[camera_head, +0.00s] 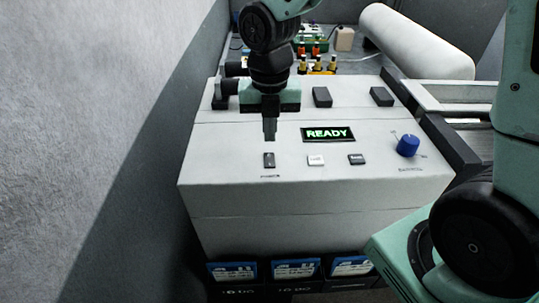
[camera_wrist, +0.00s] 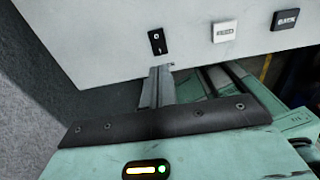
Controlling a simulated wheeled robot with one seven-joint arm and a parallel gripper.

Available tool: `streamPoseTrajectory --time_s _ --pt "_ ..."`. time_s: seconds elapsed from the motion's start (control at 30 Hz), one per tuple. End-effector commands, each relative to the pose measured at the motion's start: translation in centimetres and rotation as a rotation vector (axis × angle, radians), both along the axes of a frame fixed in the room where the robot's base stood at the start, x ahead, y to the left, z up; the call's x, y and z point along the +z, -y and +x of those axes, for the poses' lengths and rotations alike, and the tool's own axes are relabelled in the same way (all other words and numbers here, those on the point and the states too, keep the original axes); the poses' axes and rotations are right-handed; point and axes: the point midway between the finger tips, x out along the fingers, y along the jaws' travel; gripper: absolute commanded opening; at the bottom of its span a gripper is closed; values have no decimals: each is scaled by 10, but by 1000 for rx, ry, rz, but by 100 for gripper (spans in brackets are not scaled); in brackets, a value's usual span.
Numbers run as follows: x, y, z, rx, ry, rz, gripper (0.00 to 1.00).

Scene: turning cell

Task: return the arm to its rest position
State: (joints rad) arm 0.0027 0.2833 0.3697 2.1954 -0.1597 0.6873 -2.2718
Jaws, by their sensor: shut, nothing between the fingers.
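My gripper (camera_head: 270,129) is shut and empty, pointing down over the front of a white control box (camera_head: 230,200). In the head view its fingertips are just above a dark rocker switch (camera_head: 269,160) on the sloped panel. In the wrist view the shut fingers (camera_wrist: 163,72) show near the same switch (camera_wrist: 157,41); I cannot tell whether they touch it. My arm comes in from the right of the head view and bends over the back of the box.
A grey wall (camera_head: 110,120) stands close on the left. Blue-labelled bins (camera_head: 296,269) sit below. A white cylinder (camera_head: 415,42) lies behind right.

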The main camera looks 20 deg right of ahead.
Motion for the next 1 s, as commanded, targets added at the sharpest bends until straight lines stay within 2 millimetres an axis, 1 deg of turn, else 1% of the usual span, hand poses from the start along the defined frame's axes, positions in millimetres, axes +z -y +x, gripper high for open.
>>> streamPoseTrajectory --time_s 0.27,0.37,0.43,0.57,0.7,1.0 --pt "-1 0 -1 -5 0 0 0" --pt "-5 -5 -6 -56 1 2 0" --pt "-12 -10 -14 -142 1 4 0" --pt "-28 -26 -39 -401 0 10 0" --pt "-46 -40 -71 -733 -6 18 0" --pt "-87 -60 -138 -1451 -26 31 0"
